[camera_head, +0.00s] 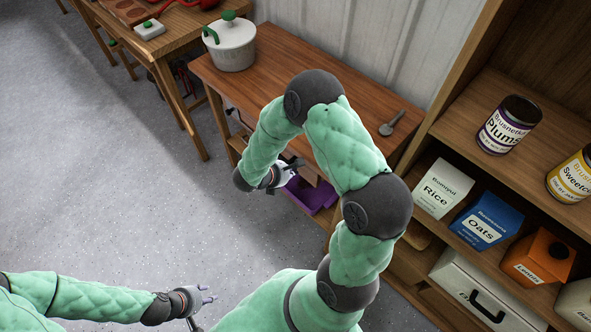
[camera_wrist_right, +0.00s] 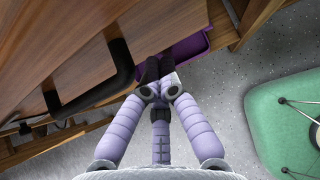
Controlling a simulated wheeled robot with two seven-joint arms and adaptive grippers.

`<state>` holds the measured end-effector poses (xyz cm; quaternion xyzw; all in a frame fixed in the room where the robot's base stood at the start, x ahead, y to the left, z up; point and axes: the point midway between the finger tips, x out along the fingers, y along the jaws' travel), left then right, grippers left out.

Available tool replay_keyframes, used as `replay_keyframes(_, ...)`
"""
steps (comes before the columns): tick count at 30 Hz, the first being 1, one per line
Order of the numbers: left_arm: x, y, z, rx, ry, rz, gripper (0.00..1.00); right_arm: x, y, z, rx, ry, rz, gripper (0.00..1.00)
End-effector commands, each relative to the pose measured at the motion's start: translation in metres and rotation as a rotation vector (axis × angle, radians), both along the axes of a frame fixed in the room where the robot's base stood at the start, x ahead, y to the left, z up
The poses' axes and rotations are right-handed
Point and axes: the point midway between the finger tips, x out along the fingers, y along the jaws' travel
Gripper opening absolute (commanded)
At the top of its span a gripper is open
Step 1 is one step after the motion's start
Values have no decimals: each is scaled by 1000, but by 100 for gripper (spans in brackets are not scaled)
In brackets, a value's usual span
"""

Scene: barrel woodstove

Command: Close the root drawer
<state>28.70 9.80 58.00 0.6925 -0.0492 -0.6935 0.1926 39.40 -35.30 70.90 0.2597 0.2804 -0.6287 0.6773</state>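The task's root drawer carries no readable label. A purple drawer or tray (camera_head: 312,194) juts out under the wooden table in the head view, partly hidden by my right arm. In the right wrist view the purple piece (camera_wrist_right: 190,48) lies just beyond my right fingertips. My right gripper (camera_head: 286,170) is low at the table front, beside the purple piece. In the wrist view its dark fingertips (camera_wrist_right: 159,68) are together, with nothing clearly between them. Whether they touch the purple piece I cannot tell. My left gripper (camera_head: 206,295) is over the floor at bottom left, away from the table; its opening is too small to judge.
The table (camera_head: 270,75) holds a white pot (camera_head: 230,45) and a spoon (camera_head: 391,123). A shelf (camera_head: 455,105) with cans and food boxes stands at the right. Open floor (camera_head: 110,190) lies left.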

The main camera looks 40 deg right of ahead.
Motion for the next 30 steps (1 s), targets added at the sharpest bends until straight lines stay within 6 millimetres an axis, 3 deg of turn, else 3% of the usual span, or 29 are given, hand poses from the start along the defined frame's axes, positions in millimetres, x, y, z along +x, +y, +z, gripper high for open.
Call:
replay_keyframes(2, 0, 0, 0, 0, 0, 1, 40, 3, 11, 0, -1, 0, 3, 0)
replay_keyframes(6, 0, 0, 17, 0, 0, 1, 40, 2, 32, 28, 0, -3, 3, 0)
replay_keyframes(15, 0, 0, 36, 0, 0, 1, 40, -1, 68, 62, 0, -1, 1, 0)
replay_keyframes(23, 0, 0, 47, 0, 1, 0, 40, -3, 79, 73, -4, 3, -1, 0)
replay_keyframes(30, 0, 0, 92, 0, 0, 0, 40, -3, 79, 79, -25, 5, -3, 0)
